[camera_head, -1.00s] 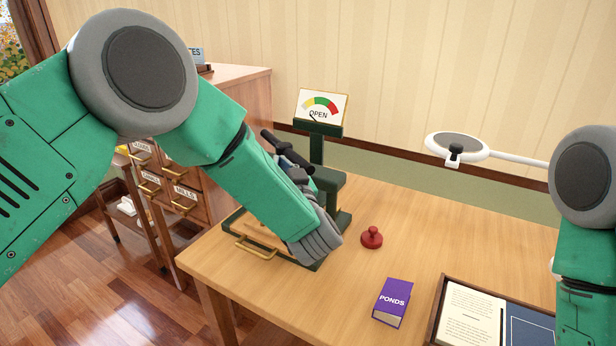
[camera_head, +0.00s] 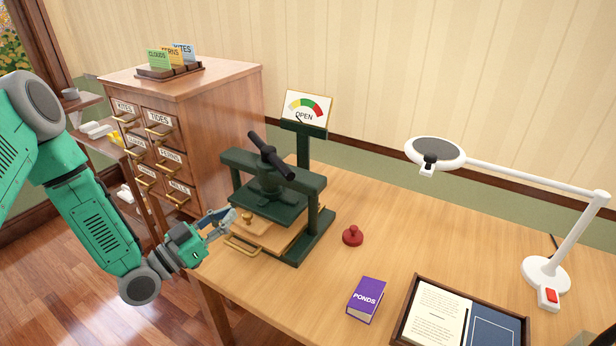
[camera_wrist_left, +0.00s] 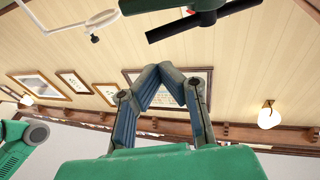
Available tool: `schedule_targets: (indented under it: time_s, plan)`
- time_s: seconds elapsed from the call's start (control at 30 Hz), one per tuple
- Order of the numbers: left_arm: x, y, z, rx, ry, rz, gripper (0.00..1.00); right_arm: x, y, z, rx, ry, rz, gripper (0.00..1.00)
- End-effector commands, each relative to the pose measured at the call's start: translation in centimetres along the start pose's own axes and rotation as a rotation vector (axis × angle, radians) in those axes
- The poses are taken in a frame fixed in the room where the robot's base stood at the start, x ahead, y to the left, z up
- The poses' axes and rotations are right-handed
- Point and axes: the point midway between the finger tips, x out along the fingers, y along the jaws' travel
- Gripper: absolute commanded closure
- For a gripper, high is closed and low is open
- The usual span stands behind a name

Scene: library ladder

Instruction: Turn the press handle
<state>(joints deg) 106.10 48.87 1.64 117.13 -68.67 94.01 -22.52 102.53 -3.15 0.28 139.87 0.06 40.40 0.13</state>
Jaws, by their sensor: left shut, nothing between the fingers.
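The dark green press (camera_head: 280,205) stands on the wooden table, with a black bar handle (camera_head: 270,155) across its top. The handle lies slanted in the head view. A wooden tray with a brass pull (camera_head: 242,246) sits low in the press front. The dial sign (camera_head: 306,112) behind it reads OPEN. My left gripper (camera_head: 226,217) is shut and empty, at the press's front left, below the handle and apart from it. In the left wrist view its fingers (camera_wrist_left: 163,72) meet at the tips, and a dark bar, likely the handle (camera_wrist_left: 203,18), shows at the top. My right gripper is out of view.
A red knob (camera_head: 352,236), a purple PONDS box (camera_head: 366,299) and a framed open book tray (camera_head: 408,312) lie right of the press. A white lamp (camera_head: 546,275) stands at the right. A drawer cabinet (camera_head: 232,110) stands at the left.

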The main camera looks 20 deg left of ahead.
Motion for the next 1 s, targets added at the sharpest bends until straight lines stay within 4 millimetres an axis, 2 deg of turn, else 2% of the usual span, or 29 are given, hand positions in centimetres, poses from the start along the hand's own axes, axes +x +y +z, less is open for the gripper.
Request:
schedule_targets:
  time_s: [0.03, 0.1, 0.27, 0.37, 0.7, 0.83, 1.0]
  plan:
    - [-1.0, 0.4, -0.3, -0.021, 0.002, 0.013, 1.0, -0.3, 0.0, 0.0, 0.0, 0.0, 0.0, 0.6]
    - [-1.8, 0.8, -0.5, -0.038, 0.004, 0.03, 1.0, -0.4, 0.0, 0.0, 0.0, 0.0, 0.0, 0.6]
    - [-1.0, 1.0, -0.6, -0.047, 0.009, 0.043, 1.0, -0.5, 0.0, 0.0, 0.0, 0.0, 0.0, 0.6]
    - [0.6, 1.0, -0.6, -0.047, 0.011, 0.042, 1.0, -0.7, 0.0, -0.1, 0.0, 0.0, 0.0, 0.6]
    - [7.8, 1.2, -0.7, -0.045, 0.01, 0.041, 1.0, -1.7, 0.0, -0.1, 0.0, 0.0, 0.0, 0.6]
    - [10.0, 1.5, -0.8, -0.044, 0.009, 0.041, 1.0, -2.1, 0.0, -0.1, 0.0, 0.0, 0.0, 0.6]
    - [11.5, 1.6, -0.7, -0.044, 0.008, 0.04, 1.0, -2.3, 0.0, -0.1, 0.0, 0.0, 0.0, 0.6]
